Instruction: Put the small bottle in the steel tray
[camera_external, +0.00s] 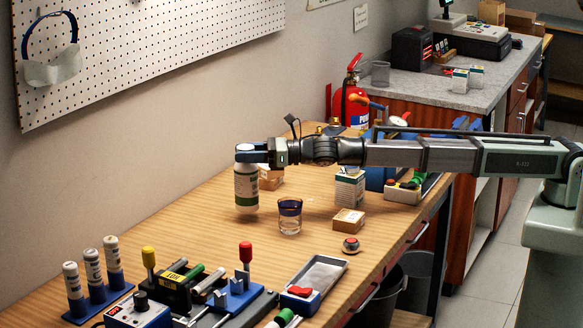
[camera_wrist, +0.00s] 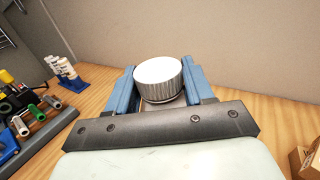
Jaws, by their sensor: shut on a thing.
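The small bottle (camera_external: 246,188) is white with a green-marked label and stands upright at the wall side of the table. My gripper (camera_external: 250,153) is shut on its top. In the wrist view the white ribbed cap (camera_wrist: 159,78) sits between the two blue fingers of my gripper (camera_wrist: 158,90). I cannot tell if the bottle's base touches the table. A shallow grey metal tray (camera_external: 322,272), apparently the steel tray, lies nearer the front, right of the bottle. A red and blue item (camera_external: 300,292) is at its near end.
A blue-banded glass (camera_external: 290,216) stands close to the bottle's right. A small cardboard box (camera_external: 348,222) and a round red-topped piece (camera_external: 351,244) lie farther right. A vise and tools (camera_external: 185,285) and a blue rack of white tubes (camera_external: 93,275) fill the front left.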

